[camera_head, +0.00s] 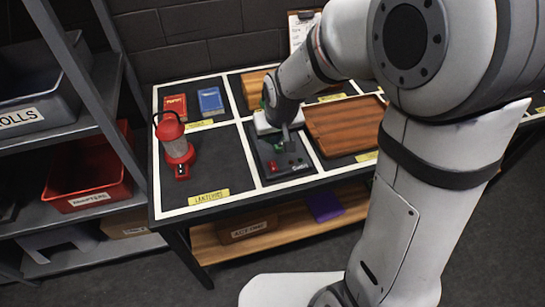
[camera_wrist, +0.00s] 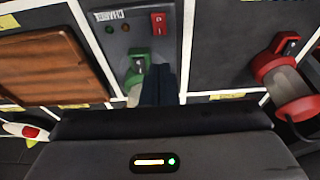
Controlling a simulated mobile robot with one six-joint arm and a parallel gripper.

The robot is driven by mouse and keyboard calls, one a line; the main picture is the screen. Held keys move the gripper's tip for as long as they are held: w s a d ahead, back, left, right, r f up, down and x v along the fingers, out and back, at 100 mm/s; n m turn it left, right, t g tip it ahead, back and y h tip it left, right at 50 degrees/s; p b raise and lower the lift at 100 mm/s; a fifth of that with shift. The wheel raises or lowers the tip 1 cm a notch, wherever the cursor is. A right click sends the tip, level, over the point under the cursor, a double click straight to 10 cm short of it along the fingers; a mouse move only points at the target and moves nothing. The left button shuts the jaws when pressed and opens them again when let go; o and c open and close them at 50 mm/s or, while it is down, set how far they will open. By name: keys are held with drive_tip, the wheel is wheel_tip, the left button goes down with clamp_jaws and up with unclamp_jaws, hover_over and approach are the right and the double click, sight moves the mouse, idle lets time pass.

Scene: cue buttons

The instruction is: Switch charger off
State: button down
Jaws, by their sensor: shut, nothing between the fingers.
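The charger is a dark grey panel (camera_head: 268,150) set in a white-bordered section of the table, and its labelled face also shows in the wrist view (camera_wrist: 177,50). Its red rocker switch (camera_wrist: 158,23) shows at the panel's upper right in the wrist view and at its lower left in the head view (camera_head: 273,165). Two small round lamps (camera_wrist: 118,28) sit beside the lettering. A green part (camera_wrist: 137,68) stands on the panel. My gripper (camera_wrist: 160,72) is shut and empty over the panel, beside the green part and apart from the switch; it also shows in the head view (camera_head: 287,142).
A red lantern (camera_head: 178,147) stands in the section left of the charger. A wooden tray (camera_head: 345,126) lies to its right. Red and blue boxes (camera_head: 210,100) lie behind. A shelf rack with bins (camera_head: 88,183) stands at the left. Bare surface surrounds the lantern.

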sight(273, 167)
drive_tip(key=x, duration=0.7)
drive_tip(key=s+x, duration=0.1)
drive_tip(key=x, duration=0.3)
drive_tip(key=shift+d+f+p, duration=0.1)
drive_tip(key=shift+f+p, duration=0.15)
drive_tip(key=shift+p, duration=0.15)
drive_tip(key=shift+w+d+p, duration=0.15)
drive_tip(key=shift+d+p, duration=0.15)
drive_tip(key=shift+d, duration=0.15)
drive_tip(key=shift+a+f, duration=0.1)
drive_tip(key=shift+a, duration=0.35)
drive_tip(key=shift+s, duration=0.25)
drive_tip(key=shift+s+d+b, duration=0.25)
drive_tip(key=shift+s+b, duration=0.1)
drive_tip(key=shift+s, duration=0.3)
